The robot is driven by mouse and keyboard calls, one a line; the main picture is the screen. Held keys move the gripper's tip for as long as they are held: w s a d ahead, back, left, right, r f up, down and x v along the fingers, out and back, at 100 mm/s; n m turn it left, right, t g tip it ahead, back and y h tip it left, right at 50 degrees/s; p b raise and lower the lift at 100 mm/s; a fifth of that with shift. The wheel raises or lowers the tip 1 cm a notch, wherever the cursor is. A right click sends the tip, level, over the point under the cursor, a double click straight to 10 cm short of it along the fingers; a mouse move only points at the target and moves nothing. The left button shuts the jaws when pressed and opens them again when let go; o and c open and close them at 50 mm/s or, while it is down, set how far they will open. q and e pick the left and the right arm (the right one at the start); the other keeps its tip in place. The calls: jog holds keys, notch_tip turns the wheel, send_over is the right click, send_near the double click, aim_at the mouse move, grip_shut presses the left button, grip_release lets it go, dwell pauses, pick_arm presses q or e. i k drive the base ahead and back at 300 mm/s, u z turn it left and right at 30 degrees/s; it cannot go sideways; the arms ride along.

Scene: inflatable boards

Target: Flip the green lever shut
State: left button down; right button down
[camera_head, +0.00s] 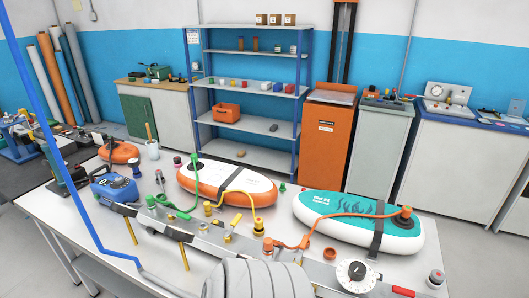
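A long grey rail (205,237) with valves and fittings runs across the white table. A small green part (151,201), apparently the green lever, stands on the rail's left part, beside the green hose (180,213). It is too small to tell how far it is turned. A yellow lever (236,220) stands tilted further right on the rail, and a red lever (403,291) is at its right end. Neither of my grippers can be made out in the head view.
An orange-and-white board (225,176) and a teal-and-white board (335,206) lie behind the rail, with yellow and orange hoses. A blue pump unit (114,187) and white cup (152,150) stand left. Grey ribbed rolls hide the front middle.

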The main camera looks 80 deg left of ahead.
aim_at(180, 214)
jog(key=z, duration=0.25)
jog(key=k, duration=2.3)
jog(key=u, duration=0.95)
